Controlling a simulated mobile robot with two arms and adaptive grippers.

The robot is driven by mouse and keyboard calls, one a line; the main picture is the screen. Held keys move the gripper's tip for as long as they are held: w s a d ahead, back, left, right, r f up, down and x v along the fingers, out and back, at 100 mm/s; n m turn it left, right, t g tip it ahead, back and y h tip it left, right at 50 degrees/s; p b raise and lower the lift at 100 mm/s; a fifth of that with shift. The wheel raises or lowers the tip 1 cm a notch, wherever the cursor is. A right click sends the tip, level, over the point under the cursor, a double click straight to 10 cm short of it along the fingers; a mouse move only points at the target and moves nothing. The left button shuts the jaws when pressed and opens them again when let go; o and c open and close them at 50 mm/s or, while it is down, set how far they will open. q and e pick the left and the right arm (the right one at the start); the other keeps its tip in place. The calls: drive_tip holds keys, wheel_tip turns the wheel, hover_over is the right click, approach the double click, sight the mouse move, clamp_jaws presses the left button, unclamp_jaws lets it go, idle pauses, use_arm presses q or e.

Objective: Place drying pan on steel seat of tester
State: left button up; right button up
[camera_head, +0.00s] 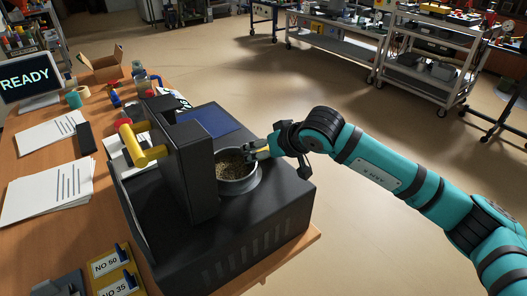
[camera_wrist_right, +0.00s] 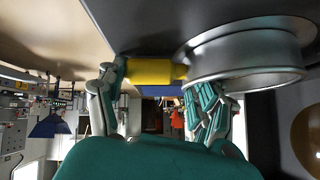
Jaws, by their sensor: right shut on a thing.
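The drying pan (camera_head: 251,187) is a round grey metal pan holding brownish grains. It sits low at the top of the black tester (camera_head: 265,225), right beside the tester's upright black panel (camera_head: 190,170). My right gripper (camera_head: 262,150) is at the pan's far right edge, shut on its yellow handle. In the right wrist view the yellow handle (camera_wrist_right: 150,72) lies between my fingers, next to the pan's silver side (camera_wrist_right: 245,55). The steel seat cannot be made out under the pan, so I cannot tell whether they touch. My left gripper is not in view.
A yellow bar with a red end (camera_head: 150,157) sticks out left of the upright panel. A blue pad (camera_head: 208,122) lies behind it. Papers (camera_head: 48,192), a READY monitor (camera_head: 28,84) and yellow labelled blocks (camera_head: 112,268) are on the wooden table.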

drive_tip(key=o, duration=1.8)
drive_tip(key=shift+c, duration=0.3)
drive_tip(key=shift+v, duration=2.6)
drive_tip(key=p+v, duration=0.1)
drive_tip(key=v, duration=0.7)
drive_tip(key=shift+s+d+r, duration=0.2)
drive_tip(key=shift+s+d, duration=0.05)
